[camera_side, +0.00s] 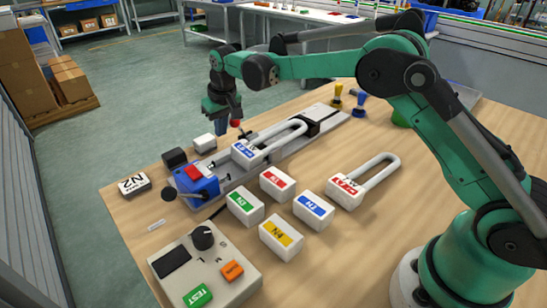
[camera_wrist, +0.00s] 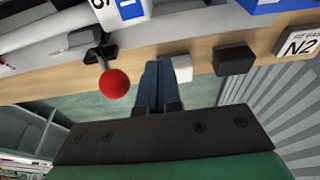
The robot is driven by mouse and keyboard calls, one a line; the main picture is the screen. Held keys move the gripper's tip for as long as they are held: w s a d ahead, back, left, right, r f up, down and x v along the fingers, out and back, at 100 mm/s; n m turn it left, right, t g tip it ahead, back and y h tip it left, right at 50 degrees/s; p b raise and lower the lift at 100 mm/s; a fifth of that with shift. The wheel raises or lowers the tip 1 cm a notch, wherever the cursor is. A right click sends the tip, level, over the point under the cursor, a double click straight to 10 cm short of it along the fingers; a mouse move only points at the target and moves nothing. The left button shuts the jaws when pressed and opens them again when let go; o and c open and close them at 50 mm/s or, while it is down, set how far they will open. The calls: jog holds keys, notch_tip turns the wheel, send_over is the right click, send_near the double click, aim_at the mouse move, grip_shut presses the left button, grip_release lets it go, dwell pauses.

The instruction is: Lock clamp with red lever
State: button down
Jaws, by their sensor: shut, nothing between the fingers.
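The clamp's red lever knob (camera_wrist: 115,83) shows in the wrist view, just left of my gripper's fingers and apart from them. Its thin dark stem rises to a small grey clamp body (camera_wrist: 88,40) at the fixture's edge. Most of the clamp is hidden or small in the side view.
A U-shaped tube (camera_side: 285,133) with a blue-labelled block lies on the fixture. A blue unit (camera_side: 197,182) with a red top stands at its left end. White block (camera_side: 204,143) and black block (camera_side: 174,158) sit near my fingers. Several labelled blocks and a control box (camera_side: 205,265) lie nearer.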

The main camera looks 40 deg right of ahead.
jog(key=shift+d, duration=0.25)
jog(key=shift+d, duration=1.05)
jog(key=shift+a, duration=0.65)
jog(key=w+v, duration=0.2)
jog(key=v, duration=0.6)
jog(key=shift+r, duration=0.15)
